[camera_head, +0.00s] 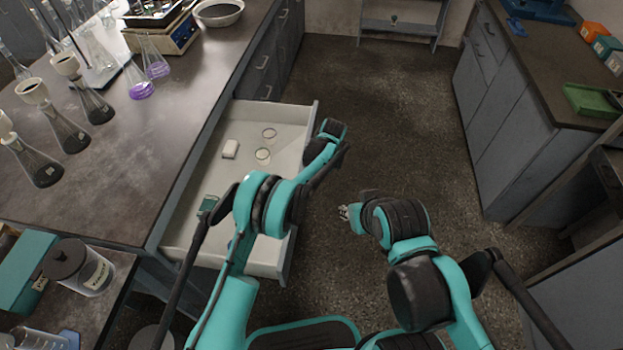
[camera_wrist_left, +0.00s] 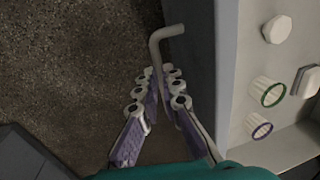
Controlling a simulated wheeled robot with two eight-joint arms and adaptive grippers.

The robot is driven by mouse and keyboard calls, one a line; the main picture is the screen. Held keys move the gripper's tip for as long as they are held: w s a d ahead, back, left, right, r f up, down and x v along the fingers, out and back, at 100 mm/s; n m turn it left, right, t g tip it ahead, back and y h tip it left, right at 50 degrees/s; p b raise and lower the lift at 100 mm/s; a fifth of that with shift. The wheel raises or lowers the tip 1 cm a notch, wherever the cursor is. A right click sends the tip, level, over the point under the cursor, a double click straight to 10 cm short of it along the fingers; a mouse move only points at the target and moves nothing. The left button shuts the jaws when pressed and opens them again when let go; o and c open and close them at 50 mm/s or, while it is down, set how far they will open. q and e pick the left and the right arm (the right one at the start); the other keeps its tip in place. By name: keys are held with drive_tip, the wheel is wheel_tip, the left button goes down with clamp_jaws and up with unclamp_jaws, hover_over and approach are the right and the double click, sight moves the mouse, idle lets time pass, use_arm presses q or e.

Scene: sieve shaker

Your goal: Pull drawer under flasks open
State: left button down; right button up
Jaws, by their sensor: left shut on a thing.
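The drawer (camera_head: 308,116) under the bench with the flasks is pulled well out, and its inside is visible. Erlenmeyer flasks, two with purple liquid (camera_head: 141,88) and several dark ones (camera_head: 66,137), stand on the bench above. My left gripper (camera_head: 333,140) is at the drawer's outer front; its fingers are mostly hidden in the head view. In the left wrist view my left gripper (camera_wrist_left: 158,86) is shut around the bent metal handle (camera_wrist_left: 166,33) of the drawer front. My right gripper (camera_head: 345,212) hangs over the floor, away from the drawer; its fingers are too small to read.
Bare floor (camera_head: 390,110) lies between this bench and the right cabinet (camera_head: 510,130). A lidded jar (camera_head: 80,267) stands at the lower left.

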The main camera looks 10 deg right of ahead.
use_arm(q)
drive_tip(key=shift+s+f, duration=0.1)
drive_tip(key=shift+f, duration=0.05)
drive_tip(key=c, duration=1.6)
unclamp_jaws()
drive_tip(key=r, duration=0.4)
drive_tip(key=d+r, duration=0.1)
drive_tip(key=r, duration=0.3)
drive_tip(key=d+r, duration=0.1)
drive_tip(key=r, duration=0.2)
drive_tip(key=shift+s+d+r, duration=0.1)
drive_tip(key=shift+s+r, duration=0.2)
drive_tip(key=shift+r, duration=0.1)
